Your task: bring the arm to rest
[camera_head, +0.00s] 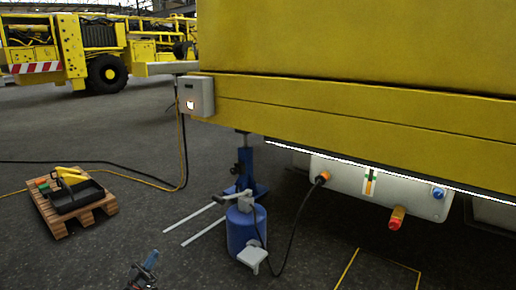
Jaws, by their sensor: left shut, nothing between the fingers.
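My left gripper (146,264) shows small at the bottom edge, left of centre, low over the dark floor. It is shut with nothing in its fingers, and it is apart from the things around it. Most of its arm is out of the picture. My right gripper is not in view.
A blue drum (240,232) with pale fittings stands right of the gripper. Behind it is a blue jack (246,168) under the yellow boom (350,115). A grey box (345,187) hangs below the boom. A wooden pallet (58,222) with a black tray lies left. Cables cross the floor.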

